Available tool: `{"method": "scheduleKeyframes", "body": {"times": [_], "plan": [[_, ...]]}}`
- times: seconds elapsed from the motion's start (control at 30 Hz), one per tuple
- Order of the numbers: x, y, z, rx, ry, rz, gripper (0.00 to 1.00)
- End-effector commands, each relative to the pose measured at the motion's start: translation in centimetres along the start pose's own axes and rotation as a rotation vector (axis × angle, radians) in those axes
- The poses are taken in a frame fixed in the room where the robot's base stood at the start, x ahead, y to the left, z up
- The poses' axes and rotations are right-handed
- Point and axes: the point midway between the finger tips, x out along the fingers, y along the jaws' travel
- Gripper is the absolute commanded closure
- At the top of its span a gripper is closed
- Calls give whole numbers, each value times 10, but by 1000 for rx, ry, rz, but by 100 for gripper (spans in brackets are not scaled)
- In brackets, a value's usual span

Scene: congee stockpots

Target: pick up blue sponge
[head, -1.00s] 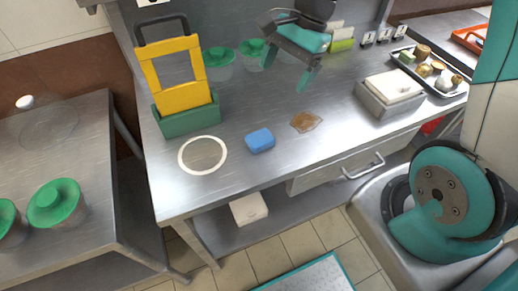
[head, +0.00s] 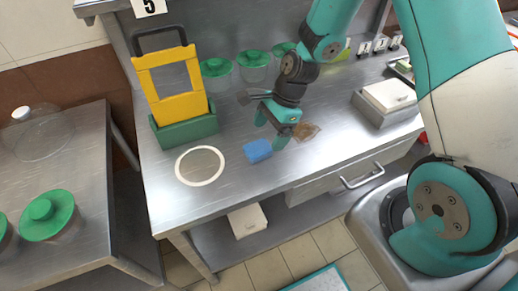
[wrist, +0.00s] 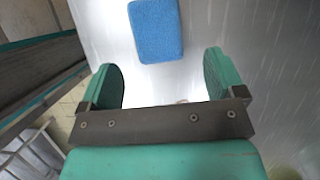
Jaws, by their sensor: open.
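The blue sponge (head: 257,151) lies on the steel counter, right of a white ring. It also shows in the wrist view (wrist: 157,30), at the top, beyond the fingertips and roughly between their lines. My gripper (head: 270,132) is above the counter, just up and right of the sponge in the head view. Its two green fingers are apart, with nothing between them in the wrist view (wrist: 164,75). The sponge is not touched as far as I can see.
A brown spill patch (head: 305,131) is right of the sponge. The white ring (head: 200,166) and a green holder with a yellow frame (head: 184,128) are to the left. Green-lidded containers (head: 253,66) stand behind. A pale lidded box (head: 388,96) is at the right.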

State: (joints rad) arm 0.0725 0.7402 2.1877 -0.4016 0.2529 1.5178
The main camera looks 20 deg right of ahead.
Motion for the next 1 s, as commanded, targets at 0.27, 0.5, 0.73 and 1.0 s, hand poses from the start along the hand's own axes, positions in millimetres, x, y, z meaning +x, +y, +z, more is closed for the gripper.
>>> {"method": "scheduleKeyframes", "body": {"times": [0.27, 0.5, 0.73, 1.0], "plan": [[40, 2, 0, 0, 0, 4, 12], [49, 1, 0, -1, 0, 0, 12], [48, 2, 0, -1, 0, 1, 44], [48, 2, 0, -1, 0, 1, 65]]}}
